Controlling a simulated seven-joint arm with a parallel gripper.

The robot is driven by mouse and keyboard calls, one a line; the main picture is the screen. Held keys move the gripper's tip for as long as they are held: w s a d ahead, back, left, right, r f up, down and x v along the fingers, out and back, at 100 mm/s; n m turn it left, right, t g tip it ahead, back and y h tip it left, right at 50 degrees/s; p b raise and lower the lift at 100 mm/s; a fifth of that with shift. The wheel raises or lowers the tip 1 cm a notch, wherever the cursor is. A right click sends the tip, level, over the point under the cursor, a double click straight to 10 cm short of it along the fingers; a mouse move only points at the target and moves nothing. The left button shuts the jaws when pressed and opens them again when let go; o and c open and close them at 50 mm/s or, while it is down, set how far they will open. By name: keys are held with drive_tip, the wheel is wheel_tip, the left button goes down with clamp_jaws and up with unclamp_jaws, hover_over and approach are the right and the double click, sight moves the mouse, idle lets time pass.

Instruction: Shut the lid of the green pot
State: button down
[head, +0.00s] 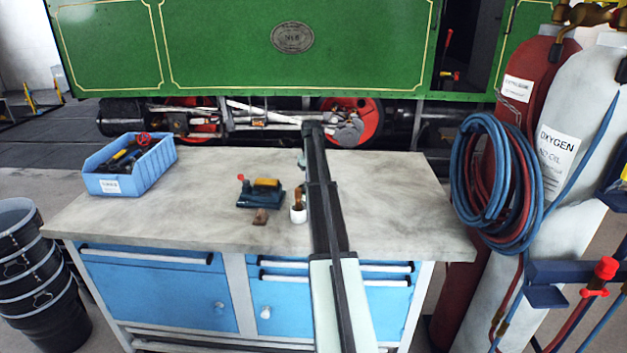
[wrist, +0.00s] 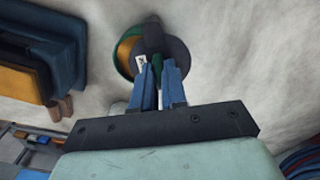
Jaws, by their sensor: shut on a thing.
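The green pot (wrist: 122,58) shows from above in the wrist view as a round vessel with an orange-yellow inside on its left. A dark round part, apparently its lid (wrist: 178,50), covers its right side, and a green edge shows between. My gripper (wrist: 157,66) reaches over the near rim, its two blue fingers a little apart and closed on part of the lid. What lies between the fingertips is mostly hidden.
A blue crate (head: 130,168) of tools is at the left. The bench right of my arm is clear.

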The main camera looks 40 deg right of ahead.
drive_tip(key=shift+a+m, duration=0.25)
drive_tip(key=shift+m, duration=0.45)
drive_tip(key=shift+w, duration=0.1)
drive_tip(key=c, duration=1.2)
unclamp_jaws()
drive_tip(key=shift+o, duration=0.2)
drive_tip(key=shift+r, duration=0.1)
wheel_tip(320, 180, up, 14)
drive_tip(key=shift+f, duration=0.2)
